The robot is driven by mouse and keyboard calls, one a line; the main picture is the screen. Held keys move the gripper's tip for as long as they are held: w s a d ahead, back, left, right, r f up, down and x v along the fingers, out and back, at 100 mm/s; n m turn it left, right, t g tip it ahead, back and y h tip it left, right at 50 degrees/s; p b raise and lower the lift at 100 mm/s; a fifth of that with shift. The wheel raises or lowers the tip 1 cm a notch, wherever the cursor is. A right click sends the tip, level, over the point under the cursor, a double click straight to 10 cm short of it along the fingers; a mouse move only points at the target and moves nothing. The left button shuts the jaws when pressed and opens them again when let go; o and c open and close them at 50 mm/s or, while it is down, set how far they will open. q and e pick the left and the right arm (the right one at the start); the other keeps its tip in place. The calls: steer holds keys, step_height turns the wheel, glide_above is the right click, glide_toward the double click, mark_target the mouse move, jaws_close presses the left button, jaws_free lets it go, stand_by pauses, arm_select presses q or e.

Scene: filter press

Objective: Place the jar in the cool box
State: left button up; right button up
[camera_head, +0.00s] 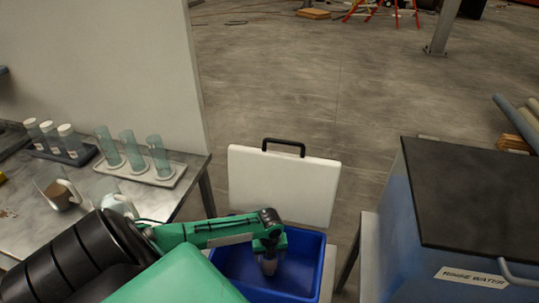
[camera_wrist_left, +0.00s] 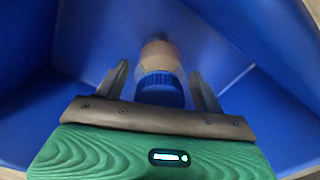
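The blue cool box (camera_head: 309,275) stands with its white lid (camera_head: 285,185) swung open behind it. My left gripper (camera_head: 269,258) reaches down into the box. The jar (camera_head: 269,267) shows just below the gripper, inside the box. In the left wrist view the jar (camera_wrist_left: 161,55) has a pale brownish body and a ribbed blue cap (camera_wrist_left: 160,82). It lies between the two fingers (camera_wrist_left: 161,78) of the left gripper, with a visible gap on each side. The left gripper is open. Whether the jar's base touches the box floor is hard to tell. My right gripper is not in view.
A blue rinse water tank (camera_head: 398,215) with a black top stands at right. Open floor (camera_head: 300,80) lies behind the box.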

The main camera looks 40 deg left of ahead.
arm_select(q)
step_height(320, 180, up, 12)
steer(key=shift+r, duration=0.15)
stand_by(0.6)
stand_by(0.5)
